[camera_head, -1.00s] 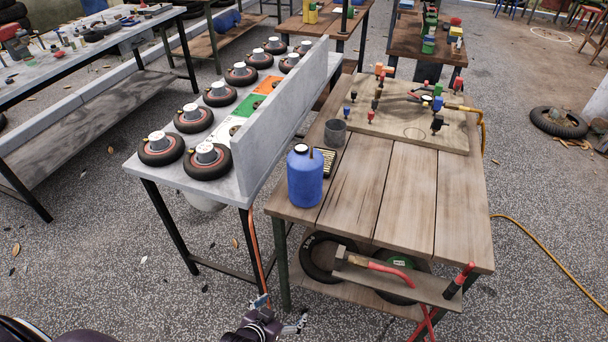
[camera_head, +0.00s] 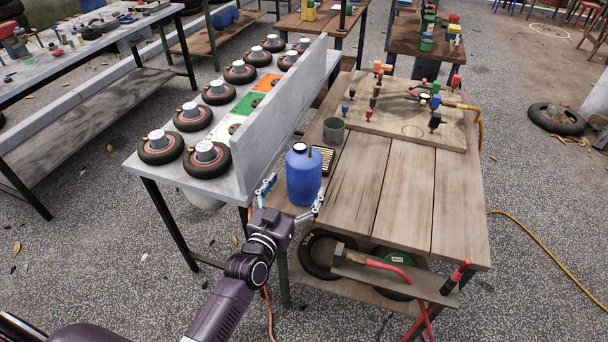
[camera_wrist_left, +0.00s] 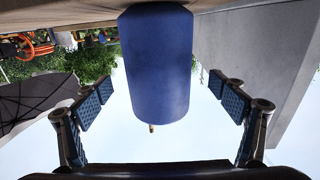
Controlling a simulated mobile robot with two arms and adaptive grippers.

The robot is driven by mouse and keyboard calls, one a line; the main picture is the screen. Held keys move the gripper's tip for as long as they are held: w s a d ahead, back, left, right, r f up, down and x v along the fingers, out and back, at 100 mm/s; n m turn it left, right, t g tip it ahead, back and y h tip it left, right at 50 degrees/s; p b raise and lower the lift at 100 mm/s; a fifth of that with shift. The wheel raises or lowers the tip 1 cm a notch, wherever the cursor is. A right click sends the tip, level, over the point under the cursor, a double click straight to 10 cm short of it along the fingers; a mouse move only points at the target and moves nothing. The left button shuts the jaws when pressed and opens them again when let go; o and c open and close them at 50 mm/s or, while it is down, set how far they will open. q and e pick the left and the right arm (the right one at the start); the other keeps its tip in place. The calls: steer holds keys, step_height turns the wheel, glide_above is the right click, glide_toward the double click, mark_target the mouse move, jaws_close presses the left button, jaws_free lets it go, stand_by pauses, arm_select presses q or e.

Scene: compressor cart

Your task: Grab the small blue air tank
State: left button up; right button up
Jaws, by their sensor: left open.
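The small blue air tank (camera_head: 304,178) stands upright on the near left corner of the wooden table, with a dark cap on top. My left gripper (camera_head: 292,200) is open at the table's near edge, with one finger on each side of the tank in the head view. In the left wrist view the tank (camera_wrist_left: 157,62) appears upside down between the two open fingers (camera_wrist_left: 160,118), with gaps on both sides. The fingers do not appear to touch it. My right gripper is not in view.
A grey upright panel (camera_head: 262,125) stands just left of the tank, close to the left finger. A grey cup (camera_head: 333,131) and a small tray of brass pieces (camera_head: 325,158) sit behind the tank. The table's planks (camera_head: 400,190) to the right are clear.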

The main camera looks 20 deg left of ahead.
arm_select(q)
steer(key=w, duration=0.5)
steer(key=shift+d+r+p, duration=0.2)
steer(key=shift+d+p, duration=0.1)
steer(key=shift+p, duration=0.05)
steer(key=shift+c, duration=0.2)
steer(key=c, duration=2)
steer(key=shift+w+r, duration=0.1)
steer(key=shift+r, duration=0.15)
steer(key=shift+c, duration=0.9)
